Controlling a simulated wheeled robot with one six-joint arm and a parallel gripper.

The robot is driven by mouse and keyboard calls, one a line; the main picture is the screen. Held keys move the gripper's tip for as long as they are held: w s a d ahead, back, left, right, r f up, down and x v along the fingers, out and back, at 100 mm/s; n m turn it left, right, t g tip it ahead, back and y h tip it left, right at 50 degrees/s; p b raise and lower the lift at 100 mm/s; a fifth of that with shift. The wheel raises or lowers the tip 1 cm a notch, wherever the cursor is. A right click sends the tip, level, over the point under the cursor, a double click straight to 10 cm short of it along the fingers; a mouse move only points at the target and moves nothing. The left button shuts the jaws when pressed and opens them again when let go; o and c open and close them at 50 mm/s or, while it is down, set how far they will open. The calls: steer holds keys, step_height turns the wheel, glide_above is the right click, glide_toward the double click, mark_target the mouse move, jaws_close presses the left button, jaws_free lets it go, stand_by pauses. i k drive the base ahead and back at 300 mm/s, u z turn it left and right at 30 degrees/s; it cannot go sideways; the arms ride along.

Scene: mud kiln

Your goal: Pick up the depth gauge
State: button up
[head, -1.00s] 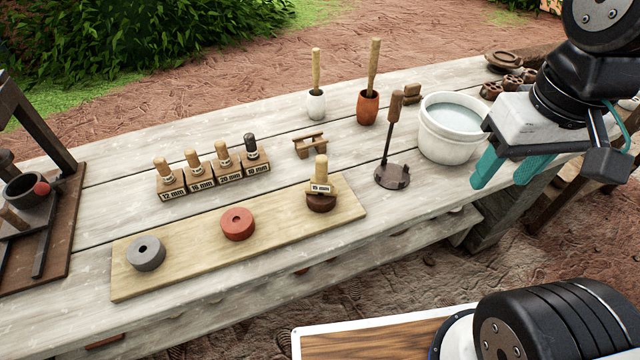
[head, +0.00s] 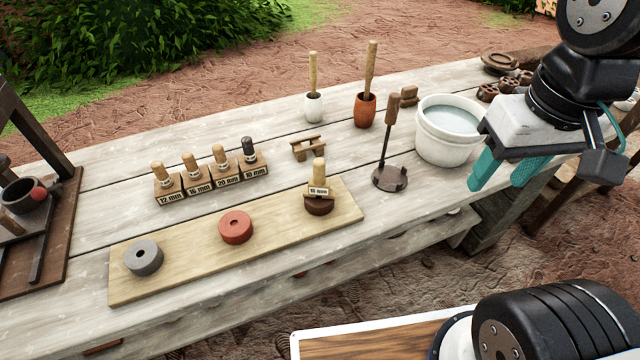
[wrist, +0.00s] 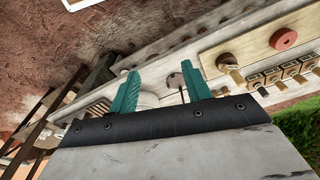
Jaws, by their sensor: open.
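A wooden-handled gauge with a pale plate (head: 319,178), marked in mm, stands upright at a dark brown clay disc (head: 319,206) on the right part of a pale board (head: 185,262). Several similar handled gauges (head: 211,170) stand in labelled wooden blocks behind the board; one has a black handle. I cannot tell for certain which is the depth gauge. My gripper (head: 503,181) is open and empty, well to the right of them, in front of the white bucket. Its two teal fingers also show in the wrist view (wrist: 160,70), spread apart.
A red disc (head: 236,226) and a grey disc (head: 143,257) lie on the board. A small wooden rack (head: 307,148) stands behind.

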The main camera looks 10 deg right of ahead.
mark_target(317, 185)
steer(key=u, duration=2.7)
steer(key=k, duration=0.9)
steer(key=z, duration=1.55)
